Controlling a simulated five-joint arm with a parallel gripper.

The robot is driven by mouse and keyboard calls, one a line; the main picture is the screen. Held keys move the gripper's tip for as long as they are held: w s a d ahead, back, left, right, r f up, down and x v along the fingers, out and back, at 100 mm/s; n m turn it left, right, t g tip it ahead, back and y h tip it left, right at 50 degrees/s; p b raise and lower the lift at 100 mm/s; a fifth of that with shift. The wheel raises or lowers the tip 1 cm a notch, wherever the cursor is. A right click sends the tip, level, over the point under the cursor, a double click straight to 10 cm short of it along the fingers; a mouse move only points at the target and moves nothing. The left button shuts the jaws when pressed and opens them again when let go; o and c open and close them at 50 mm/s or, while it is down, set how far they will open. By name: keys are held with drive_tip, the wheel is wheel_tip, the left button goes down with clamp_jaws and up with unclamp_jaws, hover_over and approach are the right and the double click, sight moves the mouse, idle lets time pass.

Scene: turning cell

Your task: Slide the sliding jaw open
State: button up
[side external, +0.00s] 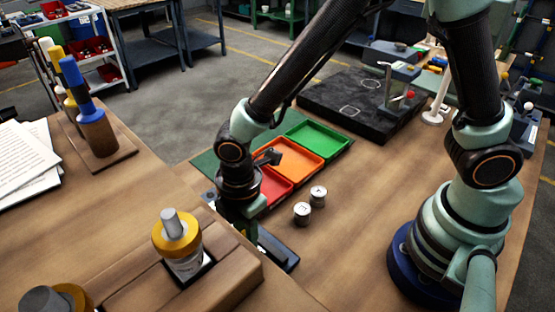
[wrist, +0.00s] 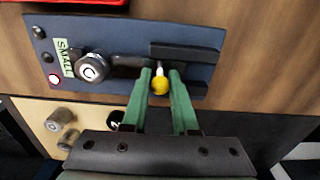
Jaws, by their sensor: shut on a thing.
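In the wrist view a dark blue plate (wrist: 75,35) labelled SMALL carries a dark sliding jaw (wrist: 127,67) between two dark rails. The jaw's left end is close beside a round metal part (wrist: 92,67); I cannot tell if they touch. A yellow knob (wrist: 160,86) sits at the near side of the jaw. My gripper (wrist: 161,78) has its two green fingers on either side of this knob, shut on it. In the side external view my gripper (side external: 247,232) is low over the plate (side external: 280,252) and hides the jaw and knob.
Red, orange and green trays (side external: 318,138) lie just behind the plate. Two small metal cylinders (side external: 310,204) stand to its right. A wooden block with a yellow-ringed gauge (side external: 177,236) stands close at the left front.

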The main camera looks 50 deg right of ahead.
drive_tip(key=shift+s, duration=1.6)
drive_tip(key=o, duration=0.6)
drive_tip(key=shift+c, duration=0.2)
drive_tip(key=shift+r, duration=0.1)
wheel_tip(320, 180, up, 9)
idle(0.3)
